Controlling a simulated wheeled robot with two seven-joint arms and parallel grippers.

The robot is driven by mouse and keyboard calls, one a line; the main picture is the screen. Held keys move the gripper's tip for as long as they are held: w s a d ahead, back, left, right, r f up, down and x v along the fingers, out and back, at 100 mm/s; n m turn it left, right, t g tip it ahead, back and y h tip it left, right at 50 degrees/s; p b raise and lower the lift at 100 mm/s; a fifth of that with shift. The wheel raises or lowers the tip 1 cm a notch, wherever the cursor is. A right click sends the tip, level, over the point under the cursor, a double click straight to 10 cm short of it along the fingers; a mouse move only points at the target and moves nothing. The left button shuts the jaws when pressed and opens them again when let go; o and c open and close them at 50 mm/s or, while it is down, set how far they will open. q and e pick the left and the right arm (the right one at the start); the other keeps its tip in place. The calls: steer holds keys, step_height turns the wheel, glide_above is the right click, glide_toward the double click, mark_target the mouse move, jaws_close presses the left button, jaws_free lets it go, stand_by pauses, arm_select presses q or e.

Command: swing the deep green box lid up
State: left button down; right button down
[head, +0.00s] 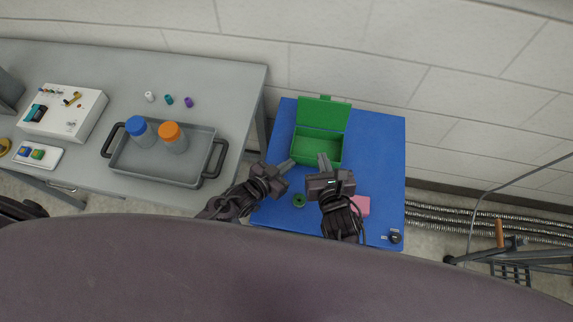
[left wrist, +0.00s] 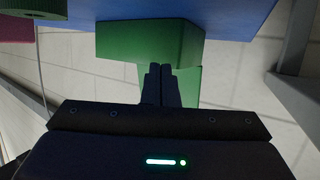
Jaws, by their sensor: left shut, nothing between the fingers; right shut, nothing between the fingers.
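The deep green box (head: 317,146) stands on the blue table top. Its lid (head: 323,112) is swung up at the back, so the inside of the box shows. My left gripper (head: 289,164) is shut and empty at the box's front left corner. My right gripper (head: 324,159) is shut and empty, its fingertips over the front of the box; whether they touch it I cannot tell. In the left wrist view the green box (left wrist: 150,40) appears upside down beyond the shut fingers (left wrist: 160,72).
On the blue table (head: 378,150) are a green ring (head: 298,200), a pink block (head: 361,205) and a small black item (head: 395,237). A grey table (head: 215,80) at left holds a tray (head: 160,170) with two bottles. The blue table's right side is mostly clear.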

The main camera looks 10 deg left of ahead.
stand_by(0.3)
arm_select(q)
steer(key=shift+s+r+p, duration=0.95)
steer(key=shift+r+p, duration=0.1)
steer(key=shift+p, duration=0.3)
steer(key=shift+s, duration=0.1)
steer(key=shift+s+p, duration=0.9)
steer(key=shift+s, duration=1.45)
steer(key=shift+s+p, duration=0.6)
steer(key=shift+s, duration=2)
steer(key=shift+f, duration=0.1)
